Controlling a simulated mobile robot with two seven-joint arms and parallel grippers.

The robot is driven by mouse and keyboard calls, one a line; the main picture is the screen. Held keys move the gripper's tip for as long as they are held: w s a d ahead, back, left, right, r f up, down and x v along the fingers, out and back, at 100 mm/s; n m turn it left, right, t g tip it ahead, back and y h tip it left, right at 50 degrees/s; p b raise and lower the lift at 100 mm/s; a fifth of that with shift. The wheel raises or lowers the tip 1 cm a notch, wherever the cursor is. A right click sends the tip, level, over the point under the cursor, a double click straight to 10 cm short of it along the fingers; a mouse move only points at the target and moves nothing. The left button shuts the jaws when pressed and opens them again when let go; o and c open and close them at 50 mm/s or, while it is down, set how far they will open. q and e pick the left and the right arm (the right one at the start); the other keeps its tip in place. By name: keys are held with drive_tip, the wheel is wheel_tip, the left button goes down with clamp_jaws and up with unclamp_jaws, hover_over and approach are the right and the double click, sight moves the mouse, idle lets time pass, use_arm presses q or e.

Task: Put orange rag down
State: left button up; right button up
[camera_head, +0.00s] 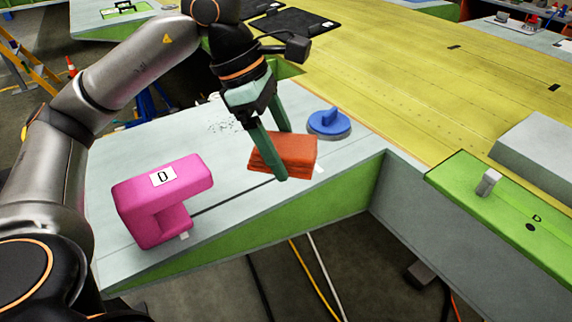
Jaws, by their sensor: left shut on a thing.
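The orange rag (296,150) is a folded, block-like bundle in the middle of the head view. My left gripper (277,153) comes down from above with its dark green fingers around the rag and is shut on it. The rag is over the pale grey table top (130,165), close to its front edge. I cannot tell whether its underside touches the surface. My right gripper does not show.
A pink C-shaped block (150,210) marked D stands left of the rag. A blue round object (328,123) with a handle sits just behind right. The yellow wing panel (420,75) fills the back right. A green ledge (480,190) is at right.

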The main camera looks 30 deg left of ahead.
use_arm(q)
hover_over(293, 182)
drive_tip(key=a, duration=0.1)
drive_tip(key=f, duration=0.3)
drive_tip(key=s+f, duration=0.1)
drive_tip(key=f, duration=0.1)
drive_tip(key=shift+f, duration=0.1)
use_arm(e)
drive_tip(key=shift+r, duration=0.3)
use_arm(q)
drive_tip(key=f, duration=0.1)
drive_tip(key=f+p, duration=0.1)
drive_tip(key=f, duration=0.1)
drive_tip(key=shift+w+a+f, duration=0.2)
drive_tip(key=shift+w+f, duration=0.05)
drive_tip(key=shift+f, duration=0.1)
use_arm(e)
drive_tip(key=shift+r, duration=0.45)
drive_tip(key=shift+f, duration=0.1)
